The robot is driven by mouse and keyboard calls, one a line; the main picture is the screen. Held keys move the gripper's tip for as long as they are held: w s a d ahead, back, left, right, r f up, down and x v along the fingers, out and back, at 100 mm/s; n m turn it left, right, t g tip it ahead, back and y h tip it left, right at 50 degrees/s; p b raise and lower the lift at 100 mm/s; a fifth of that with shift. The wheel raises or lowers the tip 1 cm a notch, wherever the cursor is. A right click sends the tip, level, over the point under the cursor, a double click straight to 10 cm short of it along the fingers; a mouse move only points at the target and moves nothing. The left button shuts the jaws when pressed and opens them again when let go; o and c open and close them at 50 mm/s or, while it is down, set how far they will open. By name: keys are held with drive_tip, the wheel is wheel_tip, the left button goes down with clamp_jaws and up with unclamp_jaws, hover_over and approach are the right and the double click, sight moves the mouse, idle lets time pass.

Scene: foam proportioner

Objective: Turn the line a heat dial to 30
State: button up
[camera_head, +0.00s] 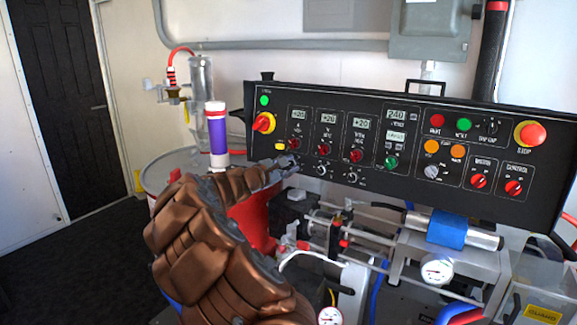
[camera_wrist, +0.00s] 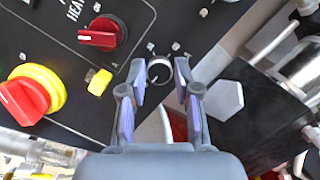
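The control panel (camera_head: 400,108) has a left heat section with a display (camera_head: 299,115) that appears to read +20. Below it are a red knob (camera_head: 293,143) and, lower, a small round dial with a pale rim, which I take as the line A heat dial (camera_wrist: 159,69). In the head view my gripper mostly hides this dial. My gripper (camera_head: 287,163) is at the panel's lower left. In the wrist view my gripper (camera_wrist: 160,75) is open, its fingertips on either side of the dial with gaps visible. Whether the tips touch the panel cannot be told.
The red knob (camera_wrist: 103,33) and a yellow button (camera_wrist: 100,82) lie left of my fingers in the wrist view, with a yellow-and-red main switch (camera_wrist: 30,95) further left. Two similar dials (camera_head: 321,169) (camera_head: 351,177) sit to the right. Pipes and fittings (camera_head: 345,230) stand below the panel.

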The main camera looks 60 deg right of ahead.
drive_tip(key=o, duration=0.3)
drive_tip(key=shift+a, duration=0.1)
drive_tip(key=w+a, duration=0.1)
drive_tip(key=a, duration=1)
drive_tip(key=shift+w+a+r, duration=0.25)
drive_tip(key=shift+a+r, duration=0.05)
drive_tip(key=shift+a, duration=0.05)
drive_tip(key=shift+s, duration=0.1)
drive_tip(key=s+a+r+m+g+y+p, duration=0.1)
drive_tip(key=s+a+m+g+y+p, duration=0.15)
drive_tip(key=s+a+m+y, duration=0.55)
drive_tip(key=s+a+f+t+y+p, duration=0.1)
drive_tip(key=s+a, duration=0.5)
drive_tip(key=a, duration=0.6)
drive_tip(key=s+a+f+t+y+p, duration=0.1)
drive_tip(key=s+a+f+y+p, duration=0.1)
drive_tip(key=s+a+f+y, duration=0.2)
drive_tip(key=s+a+f+n+t+y+p, duration=0.1)
drive_tip(key=s+a, duration=0.8)
drive_tip(key=a, duration=1.1)
wheel_tip(320, 180, down, 2)
drive_tip(key=y+p, duration=0.1)
drive_tip(key=y, duration=0.2)
drive_tip(key=shift+s+a+f+p, duration=0.25)
drive_tip(key=shift+s+a+p, duration=0.05)
drive_tip(key=shift+a, duration=0.05)
